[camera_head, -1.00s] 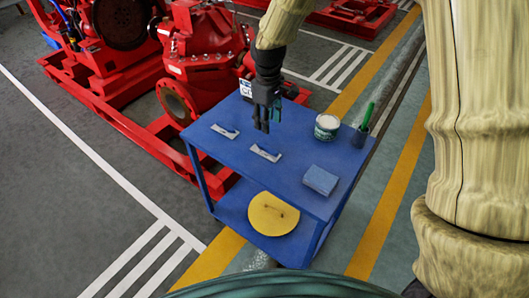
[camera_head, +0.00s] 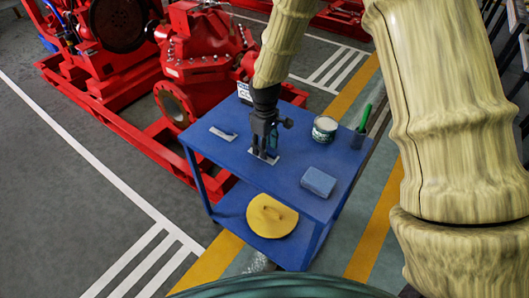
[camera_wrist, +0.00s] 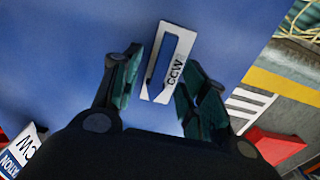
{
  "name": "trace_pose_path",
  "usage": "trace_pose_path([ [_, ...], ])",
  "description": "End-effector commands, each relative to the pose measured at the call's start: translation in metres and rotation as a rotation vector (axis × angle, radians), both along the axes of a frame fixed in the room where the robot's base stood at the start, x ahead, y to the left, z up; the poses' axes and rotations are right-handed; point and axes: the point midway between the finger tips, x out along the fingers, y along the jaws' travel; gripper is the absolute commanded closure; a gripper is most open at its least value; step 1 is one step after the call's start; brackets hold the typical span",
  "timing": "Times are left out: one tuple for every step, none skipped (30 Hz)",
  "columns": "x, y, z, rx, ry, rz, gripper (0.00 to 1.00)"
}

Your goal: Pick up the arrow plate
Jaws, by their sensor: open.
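A white arrow plate (camera_head: 273,160) with a blue arrow lies on the blue table (camera_head: 200,152). In the wrist view this plate (camera_wrist: 179,32) reads "CCW" and shows between the two fingers. My gripper (camera_head: 264,153) is over it, pointing down, open and empty. In the wrist view my gripper's fingers (camera_wrist: 158,75) stand on either side of the plate with gaps to it. Contact cannot be told. A second pale plate (camera_head: 222,133) with a blue mark lies to the left on the table.
A white can (camera_head: 324,129), a green-handled item in a holder (camera_head: 361,132) and a blue block (camera_head: 318,182) stand to the right. A yellow disc (camera_head: 271,215) lies on the lower shelf. Red pump machinery (camera_head: 195,70) stands behind.

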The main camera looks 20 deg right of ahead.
Motion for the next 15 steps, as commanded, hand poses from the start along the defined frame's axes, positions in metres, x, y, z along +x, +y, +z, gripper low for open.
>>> trace_pose_path([
  [0.0,0.0,-0.0053,-0.001,0.001,0.0,0.57],
  [0.0,0.0,-0.0076,0.0,0.0,0.0,0.57],
  [0.0001,0.0001,-0.0098,0.0,0.0,0.0,0.57],
  [0.0003,0.0001,-0.0107,0.001,-0.001,0.0,0.57],
  [0.0004,0.0001,-0.0112,0.0,-0.001,0.0,0.57],
  [0.0005,0.0,-0.0113,0.0,-0.002,0.0,0.57],
  [0.0005,0.0,-0.0112,0.0,-0.002,0.0,0.57],
  [0.0005,0.0,-0.0111,0.0,-0.002,0.0,0.57],
  [0.0005,0.0,-0.0111,0.0,-0.001,0.0,0.57],
  [0.0004,-0.0001,-0.0111,0.0,-0.001,0.0,0.57],
  [0.0004,-0.0001,-0.0111,0.0,-0.001,0.0,0.61],
  [0.0003,-0.0001,-0.0111,0.0,-0.001,0.0,0.68],
  [0.0004,-0.0001,-0.011,0.0,-0.001,0.0,0.73],
  [0.0003,-0.0001,-0.011,0.0,-0.001,0.0,0.79],
  [0.0003,-0.0001,-0.011,0.001,-0.001,0.0,0.86],
])
